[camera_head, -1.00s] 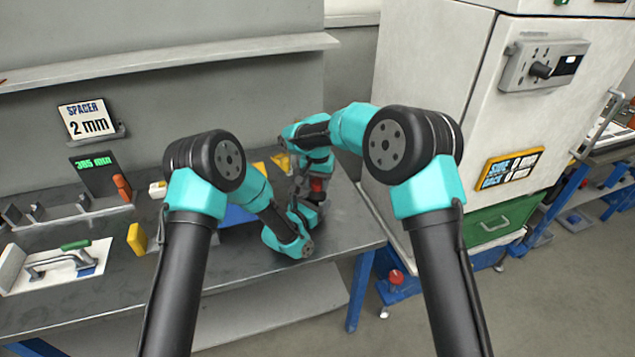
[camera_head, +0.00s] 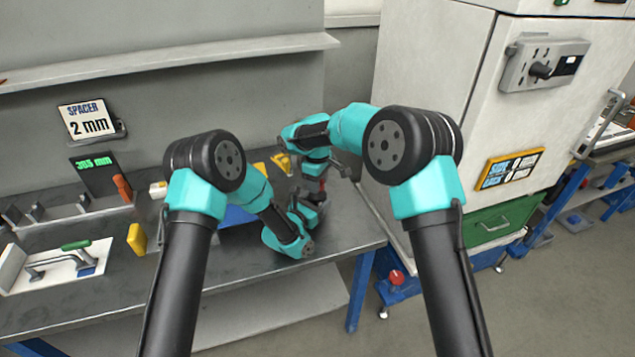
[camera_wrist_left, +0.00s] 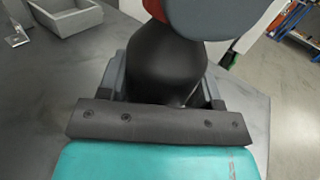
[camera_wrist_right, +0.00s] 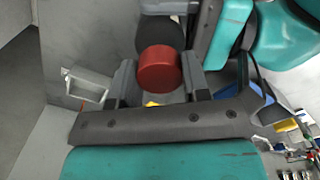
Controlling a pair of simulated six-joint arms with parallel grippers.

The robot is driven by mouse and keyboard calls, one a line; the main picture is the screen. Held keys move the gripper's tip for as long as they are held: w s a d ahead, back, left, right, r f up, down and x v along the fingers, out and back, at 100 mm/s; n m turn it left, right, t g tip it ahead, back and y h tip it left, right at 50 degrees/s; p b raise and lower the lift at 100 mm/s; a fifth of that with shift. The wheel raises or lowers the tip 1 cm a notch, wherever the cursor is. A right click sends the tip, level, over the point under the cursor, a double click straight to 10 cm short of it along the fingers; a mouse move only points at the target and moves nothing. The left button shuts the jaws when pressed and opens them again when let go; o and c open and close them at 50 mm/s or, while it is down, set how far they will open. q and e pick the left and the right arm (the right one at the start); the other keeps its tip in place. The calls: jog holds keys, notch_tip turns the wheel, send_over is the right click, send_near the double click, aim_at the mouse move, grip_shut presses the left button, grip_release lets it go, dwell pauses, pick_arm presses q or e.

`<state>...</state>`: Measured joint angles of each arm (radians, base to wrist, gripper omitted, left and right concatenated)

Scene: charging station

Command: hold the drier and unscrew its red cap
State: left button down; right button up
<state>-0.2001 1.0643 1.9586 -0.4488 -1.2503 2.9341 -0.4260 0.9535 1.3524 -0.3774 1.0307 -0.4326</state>
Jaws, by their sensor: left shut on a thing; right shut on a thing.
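The drier is a dark, rounded body that stands between the fingers of my left gripper (camera_wrist_left: 162,85) in the left wrist view. My left gripper is shut on this dark drier body (camera_wrist_left: 165,58) low over the bench. The red cap (camera_wrist_right: 158,68) shows in the right wrist view between the fingers of my right gripper (camera_wrist_right: 158,82), which is shut on it. The dark drier body (camera_wrist_right: 160,35) is beyond the cap there. In the head view my right gripper (camera_head: 318,172) is directly above my left one (camera_head: 305,212), and the cap is mostly hidden.
A white cabinet (camera_head: 430,80) stands close on the right. The bench's front is clear.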

jog(key=n, duration=1.1)
jog(key=shift+n, duration=0.4)
jog(key=shift+r, duration=0.8)
jog(key=shift+r, duration=0.3)
jog(key=shift+r, duration=0.15)
jog(key=shift+r, duration=1.95)
pick_arm(q)
jog(key=shift+c, duration=1)
grip_release()
